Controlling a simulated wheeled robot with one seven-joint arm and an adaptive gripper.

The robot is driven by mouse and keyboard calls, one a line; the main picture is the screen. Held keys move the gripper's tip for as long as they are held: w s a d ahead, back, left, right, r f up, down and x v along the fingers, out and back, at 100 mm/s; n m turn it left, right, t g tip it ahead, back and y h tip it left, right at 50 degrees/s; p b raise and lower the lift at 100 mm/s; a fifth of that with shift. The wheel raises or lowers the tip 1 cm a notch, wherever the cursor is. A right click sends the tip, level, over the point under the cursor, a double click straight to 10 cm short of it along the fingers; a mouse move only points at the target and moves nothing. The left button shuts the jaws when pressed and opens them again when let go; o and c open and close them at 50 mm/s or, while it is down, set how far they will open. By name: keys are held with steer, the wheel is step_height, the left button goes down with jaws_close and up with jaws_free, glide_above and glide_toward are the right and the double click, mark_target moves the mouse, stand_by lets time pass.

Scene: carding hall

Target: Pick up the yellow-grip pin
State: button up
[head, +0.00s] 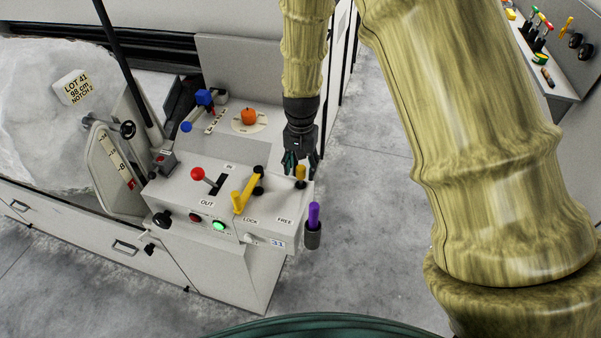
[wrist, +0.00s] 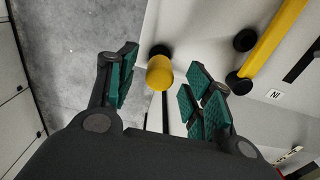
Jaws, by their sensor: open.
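The yellow-grip pin (head: 300,173) stands upright in a dark collar near the right end of the white control box. In the wrist view the pin's yellow grip (wrist: 160,73) shows between the open fingers, nearer the camera than its dark collar. My gripper (head: 299,165) points down at the pin and is open, with green pads on its fingers. In the wrist view the gripper (wrist: 160,85) has a finger on each side of the grip, with gaps showing on both sides. I cannot tell how far down the fingertips reach beside it.
A purple-grip pin (head: 314,214) stands in a holder on the box's front right. A red-knobbed lever (head: 199,174) and an orange knob (head: 249,116) are further left. Grey floor (head: 365,210) is open to the right.

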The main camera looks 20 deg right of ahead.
steer(key=shift+f, duration=1.05)
jaws_close()
steer(key=shift+r, duration=0.1)
steer(key=shift+r+b, duration=1.1)
steer(key=shift+r, duration=3.85)
steer(key=shift+r, duration=0.2)
step_height(320, 180, up, 8)
steer(key=p, duration=0.7)
steer(key=shift+f, duration=0.2)
